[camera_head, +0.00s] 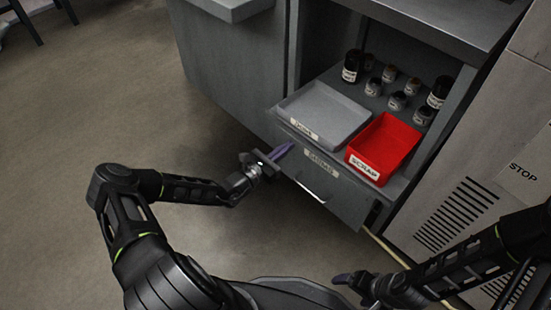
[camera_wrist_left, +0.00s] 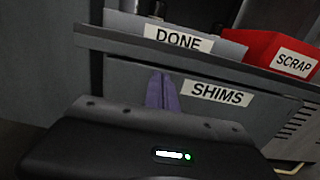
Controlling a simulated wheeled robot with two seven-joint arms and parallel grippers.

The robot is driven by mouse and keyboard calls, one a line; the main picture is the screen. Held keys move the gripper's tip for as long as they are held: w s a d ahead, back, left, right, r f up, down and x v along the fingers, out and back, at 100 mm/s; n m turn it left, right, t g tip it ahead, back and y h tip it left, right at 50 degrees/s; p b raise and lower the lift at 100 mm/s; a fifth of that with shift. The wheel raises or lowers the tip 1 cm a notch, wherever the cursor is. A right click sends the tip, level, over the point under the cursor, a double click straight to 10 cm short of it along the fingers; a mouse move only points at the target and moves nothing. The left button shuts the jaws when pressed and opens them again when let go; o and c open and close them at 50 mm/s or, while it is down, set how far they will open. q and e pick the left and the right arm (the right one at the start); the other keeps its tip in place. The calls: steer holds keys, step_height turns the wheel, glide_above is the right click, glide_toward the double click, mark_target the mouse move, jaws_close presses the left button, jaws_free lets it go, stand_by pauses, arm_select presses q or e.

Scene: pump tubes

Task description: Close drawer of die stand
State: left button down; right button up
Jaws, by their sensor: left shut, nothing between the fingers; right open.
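The die stand's grey drawer (camera_head: 335,188) has a front labelled SHIMS and a pale bar handle. It sits below the shelf, its front close to the shelf's front edge; I cannot tell whether a small gap remains. In the left wrist view the drawer front (camera_wrist_left: 210,112) fills the middle, with the shelf edge above it. My left gripper (camera_head: 287,148) is shut and empty, its purple fingers at the upper left of the drawer front, left of the label; contact is unclear. My right gripper (camera_head: 342,279) is open and empty, low in front of the stand.
On the shelf stand a grey DONE tray (camera_head: 340,107) and a red SCRAP tray (camera_head: 403,135), with several dark bottles and jars (camera_head: 397,101) behind. A grey cabinet with vents and a STOP sign (camera_head: 523,170) is at right.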

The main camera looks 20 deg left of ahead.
arm_select(q)
steer(key=shift+w+d, duration=0.2)
steer(key=shift+w, duration=0.3)
